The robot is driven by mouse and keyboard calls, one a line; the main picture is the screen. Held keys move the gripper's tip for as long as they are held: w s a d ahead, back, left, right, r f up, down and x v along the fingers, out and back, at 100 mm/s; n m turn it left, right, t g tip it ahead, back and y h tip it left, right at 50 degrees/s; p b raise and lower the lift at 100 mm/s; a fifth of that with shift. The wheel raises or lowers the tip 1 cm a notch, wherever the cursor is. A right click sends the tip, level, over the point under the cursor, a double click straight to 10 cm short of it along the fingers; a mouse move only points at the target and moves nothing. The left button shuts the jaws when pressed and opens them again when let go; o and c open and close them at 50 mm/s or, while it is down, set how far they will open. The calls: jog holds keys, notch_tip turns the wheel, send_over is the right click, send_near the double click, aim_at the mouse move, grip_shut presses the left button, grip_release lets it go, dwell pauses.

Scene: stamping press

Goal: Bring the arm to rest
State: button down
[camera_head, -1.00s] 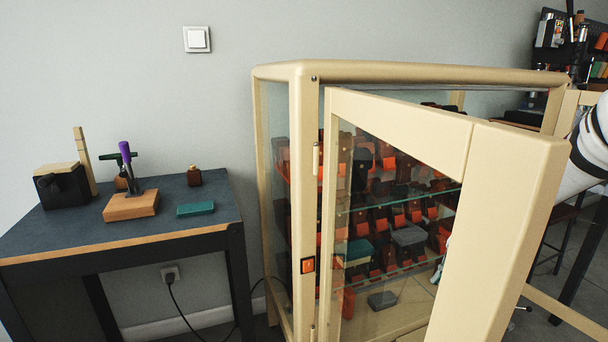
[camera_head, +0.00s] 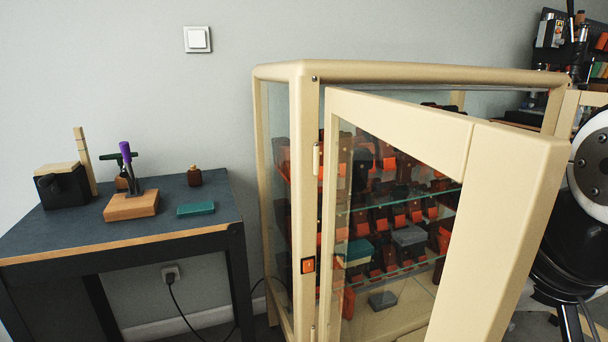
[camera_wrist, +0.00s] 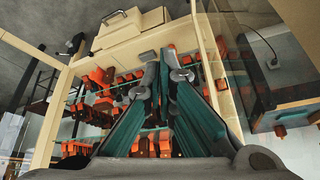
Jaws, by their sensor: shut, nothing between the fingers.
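My gripper (camera_wrist: 166,68) shows in the wrist view with its two teal-padded fingers close together and nothing between them. It points toward the cabinet's shelves and appears free of contact. In the head view my white and black arm (camera_head: 590,170) is at the right edge, just right of the cabinet's open door (camera_head: 500,220). The door's thick cream frame stands near the arm. I cannot tell how wide the gap between them is.
The cream glass cabinet (camera_head: 306,180) holds several red and grey pieces on shelves. A dark table (camera_head: 100,215) at left carries a small wooden-based press (camera_head: 130,205), a teal block (camera_head: 196,209) and a brown bottle (camera_head: 194,176). A tool board stands at the far right.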

jog(key=s+f+g, duration=0.4)
jog(key=s+g, duration=0.1)
jog(key=s, duration=1)
notch_tip(320, 180, up, 32)
jog(key=t+p, duration=0.3)
jog(key=p, duration=2.7)
jog(key=shift+w+n+t+p, duration=0.35)
jog(key=shift+n+t, duration=0.05)
